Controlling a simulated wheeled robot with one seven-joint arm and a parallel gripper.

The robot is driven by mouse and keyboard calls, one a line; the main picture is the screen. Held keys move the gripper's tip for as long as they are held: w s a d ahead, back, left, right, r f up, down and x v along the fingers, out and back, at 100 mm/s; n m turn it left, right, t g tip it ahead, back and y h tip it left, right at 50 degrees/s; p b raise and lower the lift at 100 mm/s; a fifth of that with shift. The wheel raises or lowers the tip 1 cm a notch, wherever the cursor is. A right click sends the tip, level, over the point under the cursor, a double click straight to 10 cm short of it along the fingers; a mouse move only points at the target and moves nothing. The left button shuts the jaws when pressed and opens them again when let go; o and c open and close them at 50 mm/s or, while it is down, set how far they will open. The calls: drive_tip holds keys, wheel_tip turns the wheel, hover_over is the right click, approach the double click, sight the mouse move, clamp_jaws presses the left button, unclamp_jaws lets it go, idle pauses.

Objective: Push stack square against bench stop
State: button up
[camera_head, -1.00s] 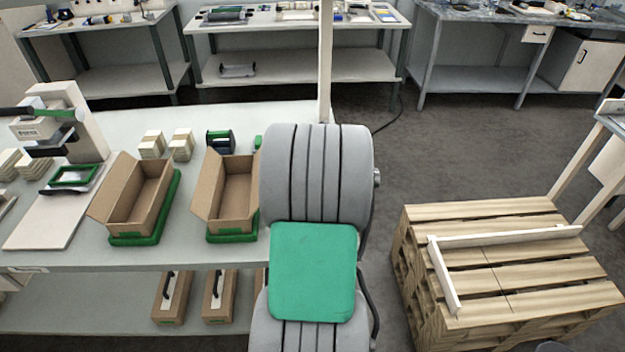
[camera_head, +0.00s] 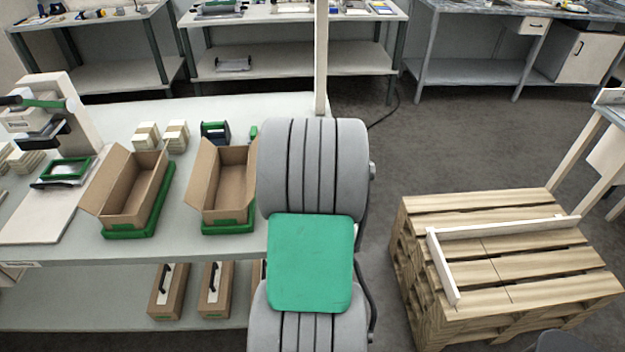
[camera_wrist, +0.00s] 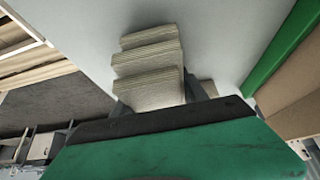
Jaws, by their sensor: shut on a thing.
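In the wrist view, a pale tan stack (camera_wrist: 150,68) shows as stepped layers above the bench top (camera_wrist: 215,25). My gripper (camera_wrist: 157,97) is shut on its near part, with a dark finger at each side. The layers look offset from one another. Whether the stack touches the bench is unclear. In the head view my own arm hides the gripper and the held stack. I cannot pick out the bench stop in either view. Two other pale stacks (camera_head: 147,136) (camera_head: 176,135) stand on the bench behind the cartons.
Two open cartons (camera_head: 127,190) (camera_head: 222,185) sit in green trays on the bench. A press-like device (camera_head: 50,115) stands at the left. A pale post (camera_head: 321,60) rises at the bench's right end. A wooden pallet stack (camera_head: 500,275) with white L-shaped strips stands at the right.

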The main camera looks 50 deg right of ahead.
drive_tip(key=shift+w+d, duration=0.55)
drive_tip(key=shift+d, duration=0.1)
idle(0.4)
drive_tip(key=shift+w+d+r+b, duration=0.1)
drive_tip(key=shift+r+b, duration=0.1)
drive_tip(key=shift+b, duration=0.15)
idle(1.5)
drive_tip(key=shift+a+f, duration=0.2)
idle(0.3)
drive_tip(key=o, duration=1.6)
drive_tip(key=shift+s+f, duration=0.1)
drive_tip(key=shift+s, duration=0.1)
